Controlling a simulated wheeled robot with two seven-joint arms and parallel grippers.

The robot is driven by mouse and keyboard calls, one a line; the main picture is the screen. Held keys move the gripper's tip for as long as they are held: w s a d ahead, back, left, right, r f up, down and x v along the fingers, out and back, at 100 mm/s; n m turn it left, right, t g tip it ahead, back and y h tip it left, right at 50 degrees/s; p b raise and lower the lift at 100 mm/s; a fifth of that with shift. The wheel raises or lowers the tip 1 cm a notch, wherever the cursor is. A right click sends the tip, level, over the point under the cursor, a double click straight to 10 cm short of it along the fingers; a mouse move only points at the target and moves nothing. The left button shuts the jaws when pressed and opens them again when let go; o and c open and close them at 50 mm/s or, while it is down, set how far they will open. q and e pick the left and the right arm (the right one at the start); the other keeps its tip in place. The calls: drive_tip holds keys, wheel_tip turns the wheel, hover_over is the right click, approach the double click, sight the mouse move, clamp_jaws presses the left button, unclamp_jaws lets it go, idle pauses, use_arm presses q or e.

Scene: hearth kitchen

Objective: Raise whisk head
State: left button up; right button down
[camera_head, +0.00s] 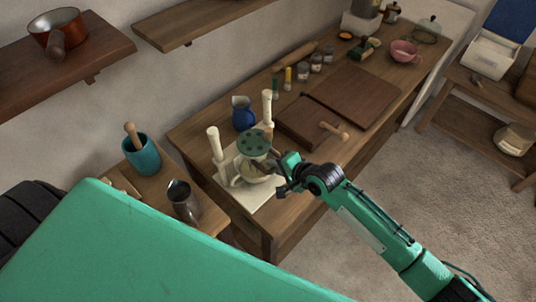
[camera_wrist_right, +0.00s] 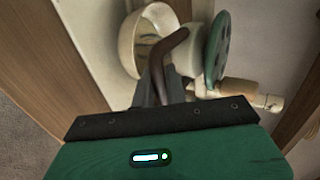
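The whisk stand is at the near end of the wooden workbench, with a pale base (camera_head: 262,197), two cream posts and a green, dotted disc-shaped whisk head (camera_head: 255,142). The head is above a cream bowl, which shows in the right wrist view (camera_wrist_right: 127,45); the disc also shows there, seen edge-on (camera_wrist_right: 218,50). A brown curved handle (camera_wrist_right: 170,45) sticks out beside the head. My right gripper (camera_wrist_right: 163,82) has its dark fingers close together around the handle's near end and appears shut on it. The whisk's wires are mostly hidden. My left gripper is out of view.
A blue jug (camera_head: 243,118) stands behind the whisk stand. Wooden boards (camera_head: 355,95) lie to its right. A metal pitcher (camera_head: 183,200) and a teal crock (camera_head: 141,155) stand on a lower side table at left. Open floor lies right of the bench.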

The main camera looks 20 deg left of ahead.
drive_tip(key=shift+r, duration=0.1)
drive_tip(key=shift+r+p, duration=3.75)
drive_tip(key=shift+r, duration=0.05)
drive_tip(key=c, duration=1.9)
unclamp_jaws()
drive_tip(key=shift+r, duration=0.1)
drive_tip(key=o, duration=0.6)
drive_tip(key=shift+d+r+p, duration=0.15)
drive_tip(key=shift+d+p, duration=0.15)
drive_tip(key=p+v, duration=0.1)
drive_tip(key=v, duration=0.5)
drive_tip(key=shift+s+d, duration=0.1)
drive_tip(key=shift+s, duration=0.05)
